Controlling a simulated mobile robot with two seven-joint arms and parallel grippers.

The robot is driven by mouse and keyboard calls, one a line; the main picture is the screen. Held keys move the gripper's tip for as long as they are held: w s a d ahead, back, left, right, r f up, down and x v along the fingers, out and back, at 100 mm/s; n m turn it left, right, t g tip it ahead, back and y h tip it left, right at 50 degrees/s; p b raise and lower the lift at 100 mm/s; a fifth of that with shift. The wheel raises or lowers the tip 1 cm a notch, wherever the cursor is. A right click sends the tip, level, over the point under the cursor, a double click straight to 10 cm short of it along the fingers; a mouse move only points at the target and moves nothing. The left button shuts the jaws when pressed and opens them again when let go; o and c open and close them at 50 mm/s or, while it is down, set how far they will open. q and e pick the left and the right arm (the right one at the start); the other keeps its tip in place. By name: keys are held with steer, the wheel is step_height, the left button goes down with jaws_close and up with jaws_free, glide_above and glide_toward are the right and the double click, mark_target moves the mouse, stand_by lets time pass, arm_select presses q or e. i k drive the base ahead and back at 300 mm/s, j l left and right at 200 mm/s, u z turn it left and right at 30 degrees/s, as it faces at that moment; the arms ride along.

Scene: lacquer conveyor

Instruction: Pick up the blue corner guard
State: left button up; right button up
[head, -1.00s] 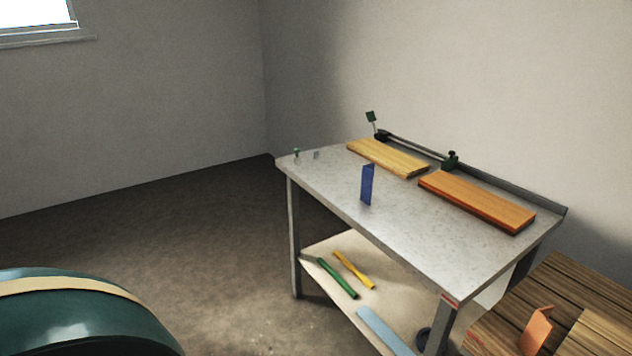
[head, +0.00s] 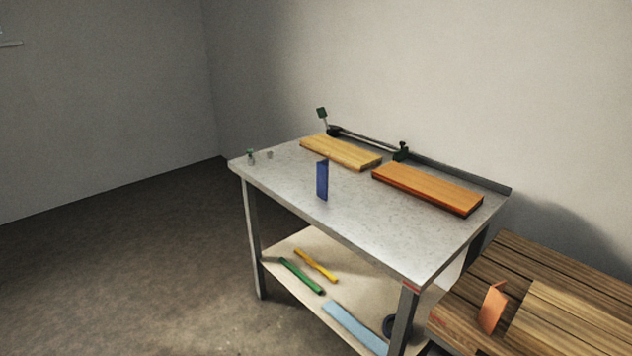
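The blue corner guard (head: 322,181) stands upright on the grey speckled top of the metal table (head: 365,215), near its front left edge. It is a small folded piece with nothing touching it. Neither of my grippers shows in the head view.
A pale board (head: 340,151) and an orange-brown board (head: 427,187) lie behind the guard, before a rail with dark clamps (head: 401,151). Green (head: 302,276) and yellow (head: 316,266) strips lie on the lower shelf. An orange corner piece (head: 492,307) stands on a wooden surface (head: 510,265) at right. Floor at left is clear.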

mark_target(322, 165)
steer(key=i+j+z, duration=0.1)
steer(key=z, duration=0.3)
steer(key=j+z, duration=0.1)
steer(key=z, duration=0.3)
steer(key=i+j+z, duration=0.2)
steer(key=j, duration=0.15)
steer(key=j+z, duration=0.15)
steer(key=j, duration=0.15)
steer(key=i+j+z, duration=0.2)
steer(key=j, duration=0.2)
steer(key=j+z, duration=0.2)
steer(key=j, duration=0.8)
